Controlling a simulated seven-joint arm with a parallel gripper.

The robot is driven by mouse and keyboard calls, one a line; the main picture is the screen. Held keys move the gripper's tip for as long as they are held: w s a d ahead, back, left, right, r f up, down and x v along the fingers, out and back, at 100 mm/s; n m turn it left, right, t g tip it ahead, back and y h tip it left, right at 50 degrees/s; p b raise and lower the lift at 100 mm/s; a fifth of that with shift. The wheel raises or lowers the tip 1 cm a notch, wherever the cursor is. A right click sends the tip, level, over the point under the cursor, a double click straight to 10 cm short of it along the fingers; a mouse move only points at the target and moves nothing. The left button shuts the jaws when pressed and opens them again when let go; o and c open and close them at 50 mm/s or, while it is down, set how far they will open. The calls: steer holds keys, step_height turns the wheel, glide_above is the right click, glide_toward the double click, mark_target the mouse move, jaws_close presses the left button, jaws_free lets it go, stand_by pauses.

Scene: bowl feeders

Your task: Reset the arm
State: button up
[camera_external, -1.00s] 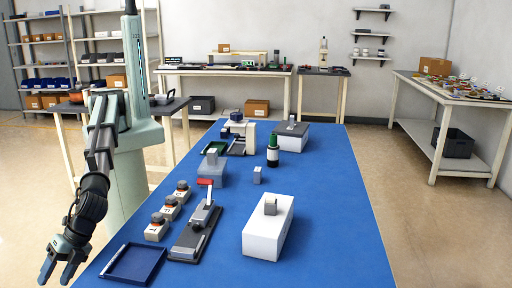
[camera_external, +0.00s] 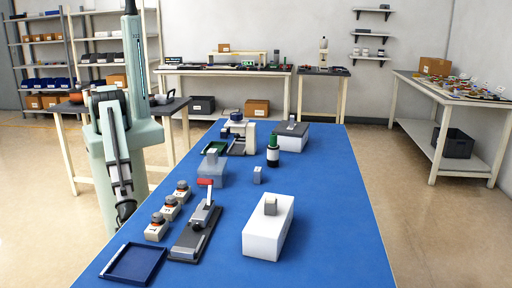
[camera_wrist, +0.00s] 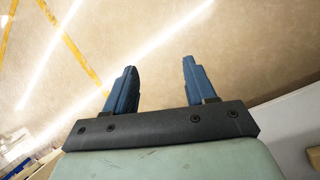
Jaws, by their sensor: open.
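My arm stands at the left of the blue table (camera_external: 330,200) in the external view, folded down close to my own column. My gripper is hidden or too small to make out there. In the wrist view my gripper (camera_wrist: 158,85) is open, its two blue fingers apart with nothing between them.
The table's left edge is beside my arm. The table's right side is clear.

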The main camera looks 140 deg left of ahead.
steer(key=s+a+f+m+g+y, duration=0.1)
steer(key=s+a+g, duration=0.1)
steer(key=s+a, duration=0.5)
steer(key=s+a+f+m+g+y, duration=0.1)
steer(key=s+a, duration=0.6)
steer(key=s, duration=1)
steer(key=shift+s+a+f+m+g+y, duration=0.15)
steer(key=shift+a+f+m+g+y, duration=0.2)
steer(key=shift+f+m+y, duration=0.35)
steer(key=shift+r, duration=0.1)
